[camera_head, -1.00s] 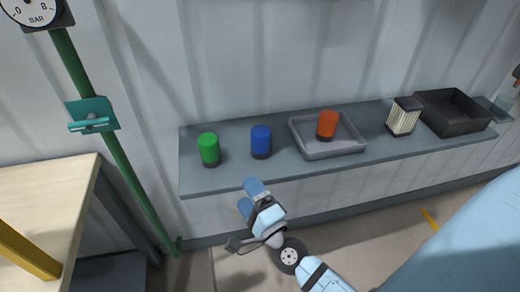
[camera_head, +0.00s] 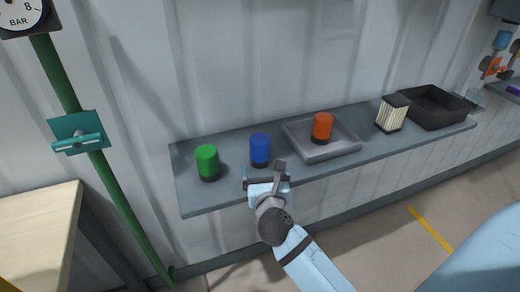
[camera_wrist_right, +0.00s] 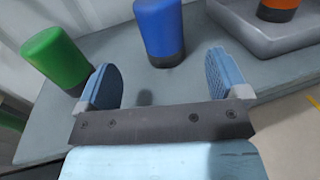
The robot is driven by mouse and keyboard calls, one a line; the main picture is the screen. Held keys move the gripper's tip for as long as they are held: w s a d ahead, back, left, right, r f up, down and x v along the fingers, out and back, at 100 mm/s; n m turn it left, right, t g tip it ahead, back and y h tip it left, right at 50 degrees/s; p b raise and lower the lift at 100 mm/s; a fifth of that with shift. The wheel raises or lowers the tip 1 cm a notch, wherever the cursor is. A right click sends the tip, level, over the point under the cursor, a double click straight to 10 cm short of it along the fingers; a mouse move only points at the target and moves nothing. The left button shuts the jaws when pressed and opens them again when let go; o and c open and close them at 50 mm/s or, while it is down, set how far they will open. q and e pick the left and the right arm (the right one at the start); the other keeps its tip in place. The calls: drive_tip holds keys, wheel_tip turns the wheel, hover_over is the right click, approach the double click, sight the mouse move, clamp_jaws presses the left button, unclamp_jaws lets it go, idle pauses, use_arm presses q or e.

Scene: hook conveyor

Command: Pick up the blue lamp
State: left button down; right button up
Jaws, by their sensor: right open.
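The blue lamp (camera_head: 260,147), a blue cylinder on a black base, stands upright on the grey shelf (camera_head: 225,195), between a green lamp and a grey tray. In the right wrist view the blue lamp (camera_wrist_right: 160,30) stands ahead of the gap between the fingers, and its top is cut off. My right gripper (camera_head: 264,172) is at the shelf's front edge, just in front of the blue lamp. In the wrist view its fingers (camera_wrist_right: 163,85) are spread and empty, apart from the lamp. My left gripper is not in view.
The green lamp (camera_head: 208,162) stands left of the blue lamp. The grey tray (camera_head: 338,153) to the right holds an orange lamp (camera_head: 322,127). Further right are a striped box (camera_head: 391,114) and a black bin (camera_head: 436,108). A green pipe (camera_head: 118,205) stands at the left.

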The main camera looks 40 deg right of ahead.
sight(261, 150)
drive_tip(key=x, duration=0.8)
drive_tip(key=shift+w+d+r+p, duration=0.15)
drive_tip(key=shift+w+d+p, duration=0.05)
drive_tip(key=shift+p, duration=0.15)
drive_tip(key=c, duration=1.1)
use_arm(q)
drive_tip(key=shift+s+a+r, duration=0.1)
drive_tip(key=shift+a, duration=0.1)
use_arm(e)
drive_tip(key=shift+c, duration=0.2)
drive_tip(key=shift+r, duration=0.1)
